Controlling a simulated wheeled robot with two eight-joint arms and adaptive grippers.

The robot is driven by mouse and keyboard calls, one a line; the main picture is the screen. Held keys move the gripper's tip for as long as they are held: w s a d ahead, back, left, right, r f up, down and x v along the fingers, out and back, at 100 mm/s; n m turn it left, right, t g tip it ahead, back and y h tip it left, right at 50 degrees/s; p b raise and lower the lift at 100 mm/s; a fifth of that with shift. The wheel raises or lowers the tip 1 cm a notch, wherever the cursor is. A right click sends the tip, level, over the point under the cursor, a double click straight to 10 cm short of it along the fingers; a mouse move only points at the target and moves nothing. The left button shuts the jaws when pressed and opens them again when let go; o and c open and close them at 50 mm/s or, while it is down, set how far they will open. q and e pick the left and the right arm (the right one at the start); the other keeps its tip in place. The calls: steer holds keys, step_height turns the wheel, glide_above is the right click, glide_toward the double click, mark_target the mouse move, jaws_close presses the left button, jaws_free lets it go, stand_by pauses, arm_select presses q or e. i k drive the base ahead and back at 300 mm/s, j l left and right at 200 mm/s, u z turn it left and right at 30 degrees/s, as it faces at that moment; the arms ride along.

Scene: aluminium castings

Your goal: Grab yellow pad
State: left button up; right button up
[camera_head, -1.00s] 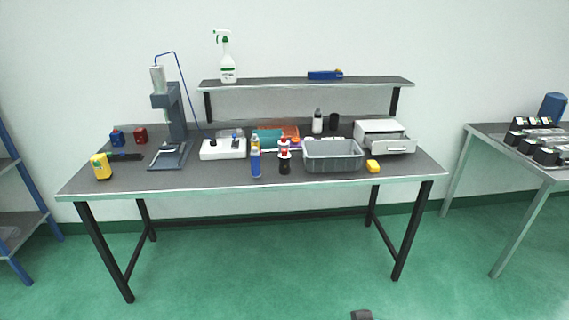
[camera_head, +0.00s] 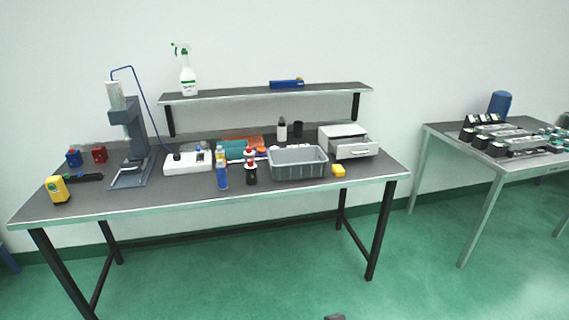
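A small yellow pad (camera_head: 338,171) lies on the dark workbench top (camera_head: 290,192) near its right front part. It is just right of a grey bin (camera_head: 298,163) and in front of a white drawer unit (camera_head: 348,142). Neither of my grippers can be made out on or near the bench. A small dark shape shows at the bottom edge of the view, and I cannot tell what part it is.
A blue bottle (camera_head: 222,177) and a red-and-white bottle (camera_head: 251,166) stand left of the bin. A yellow device (camera_head: 59,189) and a press stand (camera_head: 127,140) are at the left. A second table (camera_head: 505,162) with castings stands at the right. Green floor in front is clear.

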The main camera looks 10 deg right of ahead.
mark_target(338, 170)
steer(key=i+l, duration=0.25)
steer(key=l, duration=0.2)
steer(key=i+l, duration=0.55)
steer(key=l, duration=0.3)
steer(key=i+l, duration=0.25)
steer(key=l, duration=0.15)
steer(key=i+l, duration=0.3)
steer(key=l, duration=0.15)
